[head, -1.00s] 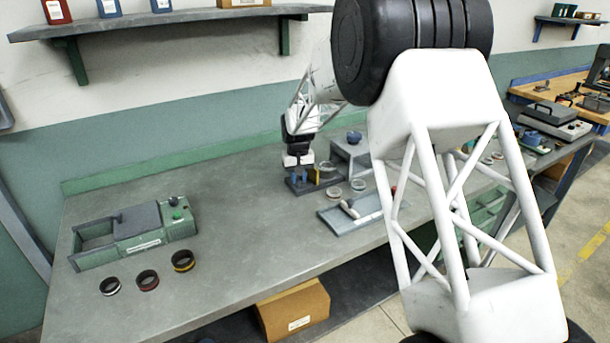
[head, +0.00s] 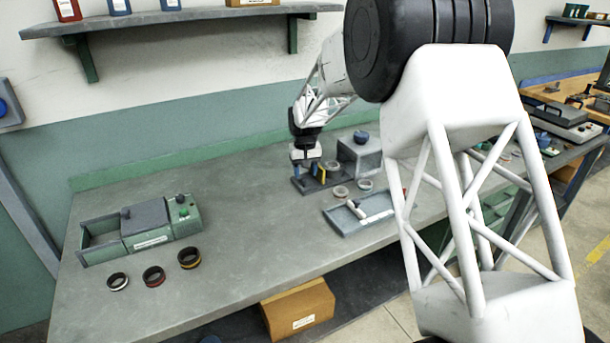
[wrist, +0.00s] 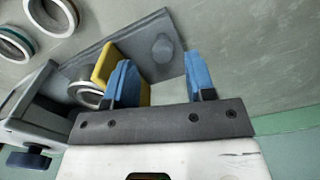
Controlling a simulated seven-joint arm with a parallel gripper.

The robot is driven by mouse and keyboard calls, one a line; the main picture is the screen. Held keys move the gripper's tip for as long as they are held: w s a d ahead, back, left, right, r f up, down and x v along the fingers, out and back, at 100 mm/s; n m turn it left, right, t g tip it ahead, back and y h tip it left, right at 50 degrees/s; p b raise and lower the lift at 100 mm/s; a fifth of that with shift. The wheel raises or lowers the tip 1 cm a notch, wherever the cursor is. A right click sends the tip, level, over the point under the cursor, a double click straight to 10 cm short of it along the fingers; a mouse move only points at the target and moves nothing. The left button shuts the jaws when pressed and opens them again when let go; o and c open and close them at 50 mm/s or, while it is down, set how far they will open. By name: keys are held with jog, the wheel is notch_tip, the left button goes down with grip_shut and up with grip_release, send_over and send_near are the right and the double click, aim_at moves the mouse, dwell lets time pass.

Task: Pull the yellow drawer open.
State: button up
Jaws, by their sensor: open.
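My gripper (head: 306,171) is open over a flat grey base on the bench, its two blue fingers apart and pointing down. It also shows in the wrist view (wrist: 160,65), with nothing clearly held between the fingers. A yellow plate-like piece (head: 322,174) stands on the grey base (head: 303,186). In the wrist view the yellow piece (wrist: 103,62) is close beside and partly behind the left finger; I cannot tell whether they touch. A round grey peg (wrist: 162,47) shows on the base beyond the fingers. I cannot make out a drawer shape in yellow.
Pale rings (head: 340,191) and a grey tray (head: 345,222) lie right of the base. A grey block-like stand (head: 360,160) is behind them. A green machine (head: 150,230) and several dark rings (head: 153,276) are at the left. The bench between is clear.

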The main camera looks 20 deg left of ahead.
jog(key=shift+r, duration=2.9)
jog(key=shift+s+d+r, duration=0.1)
jog(key=shift+d+r, duration=0.2)
jog(key=shift+d, duration=0.05)
jog(key=s+d+r+m, duration=0.1)
jog(key=s+d+r, duration=0.5)
jog(key=d, duration=0.4)
jog(key=s+d+r+m+t, duration=0.1)
jog(key=s+d+r, duration=0.3)
jog(key=s+d, duration=0.5)
jog(key=s+d+r+m, duration=0.1)
jog(key=s+d+r, duration=0.45)
jog(key=d, duration=0.55)
jog(key=s+d+f+m, duration=0.1)
jog(key=s+d, duration=0.4)
jog(key=s, duration=0.5)
jog(key=s+d+f+m+t, duration=0.1)
jog(key=s+d, duration=0.4)
jog(key=s, duration=0.5)
jog(key=s+d+f+m, duration=0.1)
jog(key=s+d+f, duration=0.2)
jog(key=s, duration=0.7)
jog(key=shift+s+d+t, duration=0.3)
jog(key=shift+s+d, duration=0.05)
jog(key=shift+d, duration=0.85)
